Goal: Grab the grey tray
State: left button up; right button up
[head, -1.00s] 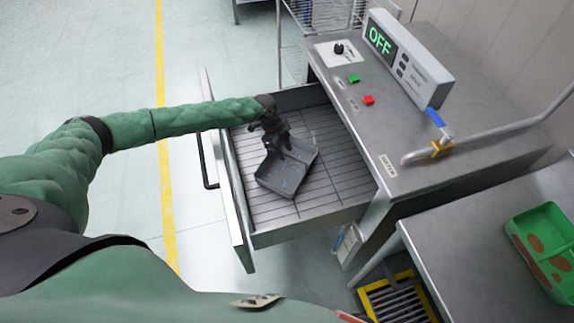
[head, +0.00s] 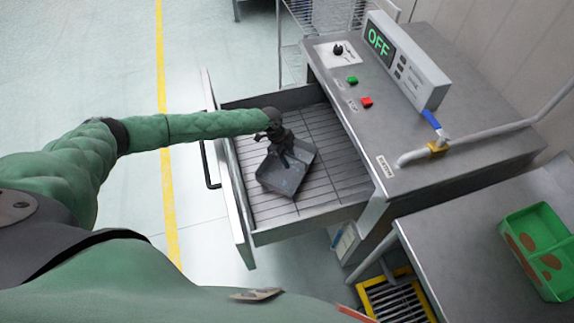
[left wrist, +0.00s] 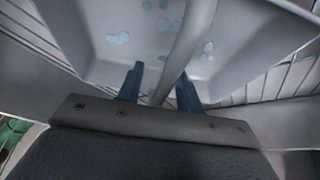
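The grey tray (head: 280,180) lies at an angle on the slatted rack inside the pulled-out drawer. My left gripper (head: 283,160) reaches down over it and hides part of it. In the left wrist view, the tray (left wrist: 118,40) fills the top of the picture, with light blotches on its floor and a divider running down its middle. The two blue fingers of my left gripper (left wrist: 160,84) are apart, one on each side of the divider. Gaps show between the fingers and the divider. I do not see my right gripper.
The open metal drawer (head: 238,215) juts out from the steel machine (head: 410,135), whose display (head: 380,43) reads OFF. Green and red buttons (head: 366,102) sit on its top. A green divided tray (head: 541,243) stands on the table at right. Left of the drawer is open floor.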

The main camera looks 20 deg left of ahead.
pick_arm(q)
jog(key=shift+f+b, duration=0.25)
jog(key=shift+b, duration=0.05)
dwell(0.5)
grip_shut()
